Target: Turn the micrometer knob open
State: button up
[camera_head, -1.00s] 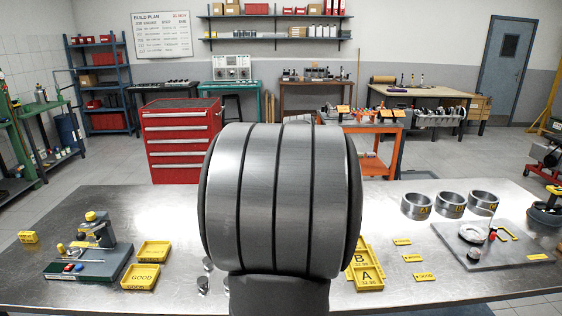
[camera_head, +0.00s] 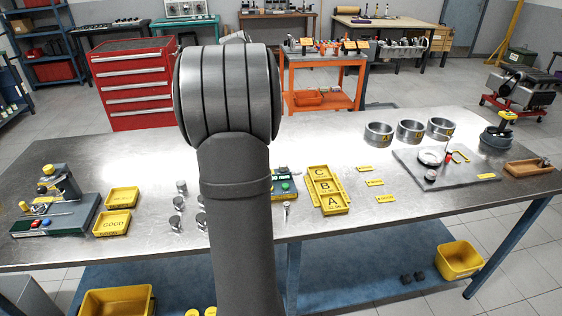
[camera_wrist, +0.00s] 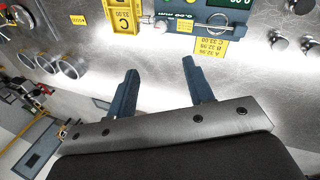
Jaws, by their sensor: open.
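The micrometer (camera_wrist: 212,26) shows at the top of the wrist view as a bright metal frame beside a dark unit with a green display (camera_wrist: 237,3). A metal knob-like part (camera_wrist: 160,25) sticks out at its left end. In the head view, the green-display unit (camera_head: 287,186) sits on the bench, partly hidden behind my arm. My gripper (camera_wrist: 160,66) shows in the wrist view with two blue fingers spread apart and nothing between them. The fingertips point toward the micrometer and are apart from it in the picture. My gripper is hidden in the head view.
A yellow A/B/C tray (camera_head: 326,190) lies just right of the micrometer. Small metal cylinders (camera_head: 177,203) stand to its left. Farther right are several metal rings (camera_head: 410,131) and a grey plate (camera_head: 408,170).

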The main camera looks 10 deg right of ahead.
jog(key=w+n, duration=0.2)
jog(key=n, duration=0.4)
jog(key=n+g+h, duration=0.1)
jog(key=n+g, duration=0.1)
jog(key=n, duration=0.5)
send_near(283, 164)
jog(key=x, duration=0.8)
jog(key=shift+s+f, duration=0.15)
jog(key=shift+f, duration=0.1)
jog(key=c, duration=1)
